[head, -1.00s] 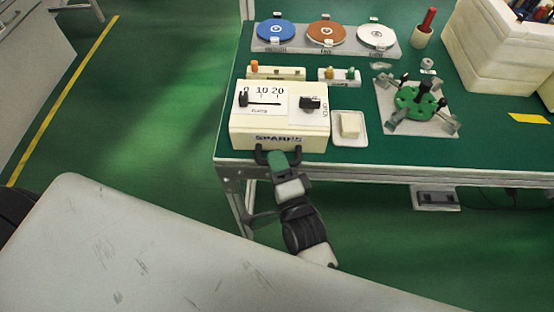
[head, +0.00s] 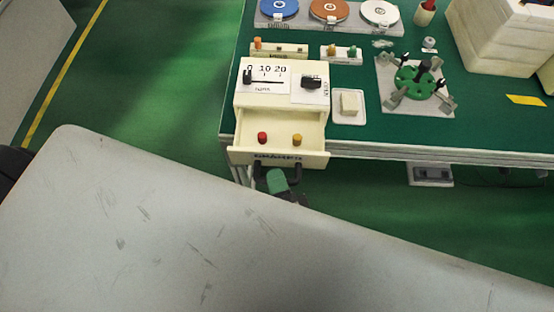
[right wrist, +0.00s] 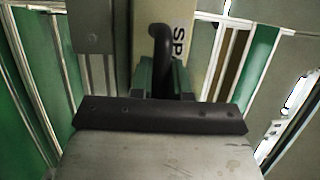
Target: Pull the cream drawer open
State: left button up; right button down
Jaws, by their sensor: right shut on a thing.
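The cream drawer (head: 278,143) is pulled out from the cream box (head: 284,97) on the near edge of the green bench. Inside it a red knob-like piece (head: 262,138) and a yellow one (head: 297,139) stand upright. My right gripper (head: 278,176) is at the dark handle (head: 291,170) on the drawer's front, shut on it. In the right wrist view the dark handle (right wrist: 160,45) runs down between the green fingers (right wrist: 160,82), with the lettered cream front behind. The lower part of my right arm is hidden by a grey surface. My left gripper is not in view.
A white dish with a cream block (head: 350,103) stands right of the box. A green fixture (head: 420,84) sits on a grey plate further right. Coloured discs (head: 329,10) stand behind. Open floor lies left of the bench.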

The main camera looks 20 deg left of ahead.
jog(key=c, duration=1.4)
grip_release()
jog(key=b+v, duration=0.1)
jog(key=v, duration=0.9)
jog(key=shift+s+d, duration=0.25)
